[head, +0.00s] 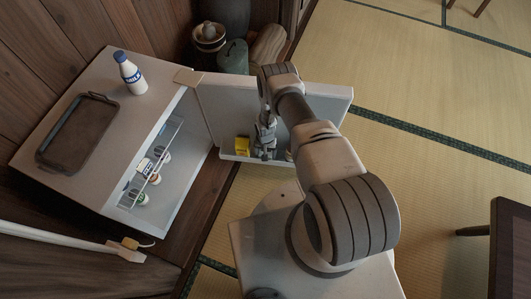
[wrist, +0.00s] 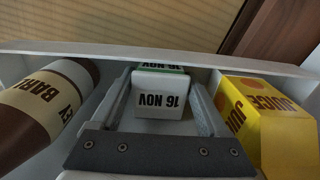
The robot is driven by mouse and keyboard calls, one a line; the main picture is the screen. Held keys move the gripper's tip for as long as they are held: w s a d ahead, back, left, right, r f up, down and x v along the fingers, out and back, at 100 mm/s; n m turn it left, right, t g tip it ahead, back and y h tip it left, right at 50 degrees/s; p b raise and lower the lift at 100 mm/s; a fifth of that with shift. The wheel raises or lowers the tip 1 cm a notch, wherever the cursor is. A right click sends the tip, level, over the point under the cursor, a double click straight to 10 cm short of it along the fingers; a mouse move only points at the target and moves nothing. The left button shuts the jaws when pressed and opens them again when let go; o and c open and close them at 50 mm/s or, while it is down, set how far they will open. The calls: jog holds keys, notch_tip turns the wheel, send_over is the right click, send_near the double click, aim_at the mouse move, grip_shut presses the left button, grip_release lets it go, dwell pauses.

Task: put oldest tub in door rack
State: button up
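A white tub (wrist: 160,95) marked "16 NOV" sits between the two fingers of my gripper (wrist: 162,100), which look closed against its sides. A bit of green shows at its far edge. The tub is at the door rack (wrist: 100,50), between a brown bottle and a yellow carton; I cannot tell whether it rests on the rack floor. In the head view my gripper (head: 265,152) reaches down into the rack of the open fridge door, and the tub there is hidden. Several other tubs (head: 141,197) stand inside the fridge; their dates are too small to read.
A yellow juice carton (wrist: 262,120) stands close right of my gripper, and a barley bottle (wrist: 45,105) close left. A milk bottle (head: 129,73) and a dark tray (head: 78,132) are on the fridge top (head: 155,100). Pots (head: 209,38) stand behind the door.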

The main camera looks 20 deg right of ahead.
jog(key=shift+o, duration=1.3)
jog(key=shift+r, duration=0.15)
notch_tip(320, 180, up, 12)
jog(key=p, duration=0.5)
jog(key=shift+s, duration=0.1)
